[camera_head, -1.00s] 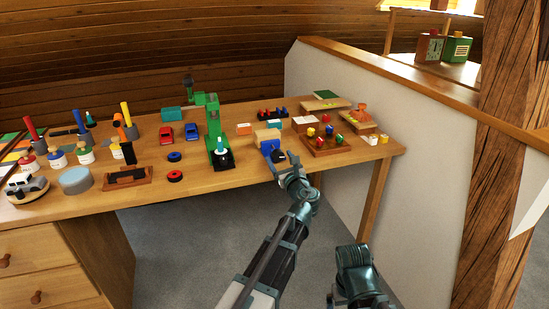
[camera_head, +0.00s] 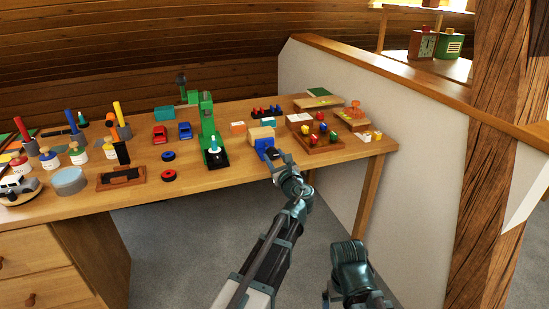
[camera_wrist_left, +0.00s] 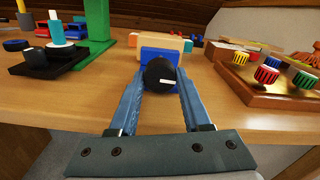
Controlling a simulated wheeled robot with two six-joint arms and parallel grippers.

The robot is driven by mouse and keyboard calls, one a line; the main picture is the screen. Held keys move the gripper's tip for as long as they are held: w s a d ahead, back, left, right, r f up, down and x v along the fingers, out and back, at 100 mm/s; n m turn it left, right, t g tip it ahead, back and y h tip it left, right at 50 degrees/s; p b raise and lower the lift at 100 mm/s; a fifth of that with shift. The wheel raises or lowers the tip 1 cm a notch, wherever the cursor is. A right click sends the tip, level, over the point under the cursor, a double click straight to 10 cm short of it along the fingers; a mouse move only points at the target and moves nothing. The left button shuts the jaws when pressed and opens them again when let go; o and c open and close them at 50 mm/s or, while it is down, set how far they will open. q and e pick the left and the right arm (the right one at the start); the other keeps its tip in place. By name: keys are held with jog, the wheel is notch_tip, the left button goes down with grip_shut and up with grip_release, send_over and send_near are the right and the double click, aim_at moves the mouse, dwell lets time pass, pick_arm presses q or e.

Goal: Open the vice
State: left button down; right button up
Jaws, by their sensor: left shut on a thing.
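The vice (camera_head: 264,145) is a blue clamp with a pale wooden block (camera_head: 261,132) at its top, near the front edge of the workbench. In the left wrist view its blue front plate (camera_wrist_left: 148,54) faces me, with a round black knob (camera_wrist_left: 160,74) bearing a white mark. My left gripper (camera_head: 276,157) reaches the vice from the front. In the left wrist view its two blue-grey fingers (camera_wrist_left: 160,84) are shut on the knob, one on each side. The knob hides part of the plate. My right gripper does not show; only part of that arm does.
A green machine (camera_head: 209,130) with a dark base stands left of the vice. A wooden tray (camera_head: 318,138) with coloured knobs is close on the right. Toy cars, wheels and paint pots fill the left of the workbench (camera_head: 215,178). A low wall (camera_head: 330,110) is at the right.

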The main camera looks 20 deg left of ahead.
pick_arm(q)
jog(key=shift+n, duration=2.7)
jog(key=shift+c, duration=1.8)
grip_release()
